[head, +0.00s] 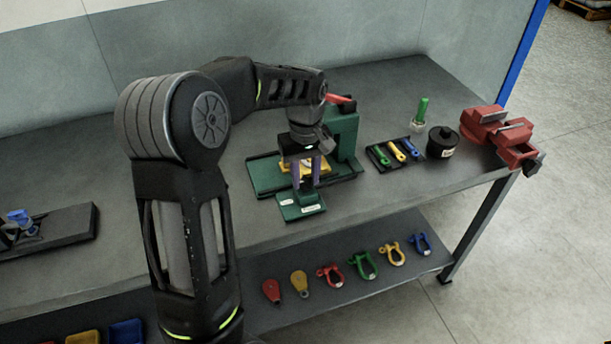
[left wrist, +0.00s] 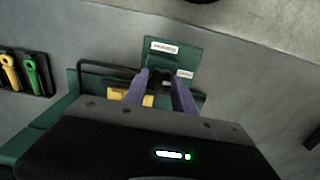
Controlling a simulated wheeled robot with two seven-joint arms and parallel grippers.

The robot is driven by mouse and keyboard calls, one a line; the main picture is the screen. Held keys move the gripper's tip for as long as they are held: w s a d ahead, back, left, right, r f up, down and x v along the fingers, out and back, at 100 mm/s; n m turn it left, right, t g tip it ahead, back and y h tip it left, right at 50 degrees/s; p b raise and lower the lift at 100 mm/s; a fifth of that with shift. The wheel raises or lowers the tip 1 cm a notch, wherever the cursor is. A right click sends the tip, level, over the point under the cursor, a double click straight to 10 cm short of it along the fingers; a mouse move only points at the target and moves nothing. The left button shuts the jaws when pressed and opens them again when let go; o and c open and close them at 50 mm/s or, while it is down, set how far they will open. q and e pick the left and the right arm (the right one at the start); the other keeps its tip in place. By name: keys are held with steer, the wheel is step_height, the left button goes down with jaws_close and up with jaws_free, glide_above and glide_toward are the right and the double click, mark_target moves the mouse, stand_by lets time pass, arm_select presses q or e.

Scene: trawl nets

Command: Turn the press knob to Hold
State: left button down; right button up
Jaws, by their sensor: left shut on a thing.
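The green press (head: 343,135) stands on the grey bench with a red handle (head: 340,99) at its top. Its front plate (head: 300,213) carries two small white labels, which also show in the left wrist view (left wrist: 165,48); their writing is too small to read. My left gripper (head: 306,184) points down at the front of the press. Its purple fingers are shut on the dark knob (left wrist: 160,76), which is mostly hidden between them, so I cannot tell its setting. A yellow part (head: 318,168) lies on the press behind the fingers. My right gripper is out of view.
Several shackles lie on the lower shelf (head: 340,300). A dark block (head: 70,228) lies at left.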

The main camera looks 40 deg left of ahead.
mark_target(305, 181)
arm_select(q)
steer(key=c, duration=1)
jaws_free()
steer(key=shift+c, duration=0.2)
step_height(305, 181, up, 8)
steer(key=shift+f+b, duration=0.1)
steer(key=shift+b, duration=0.35)
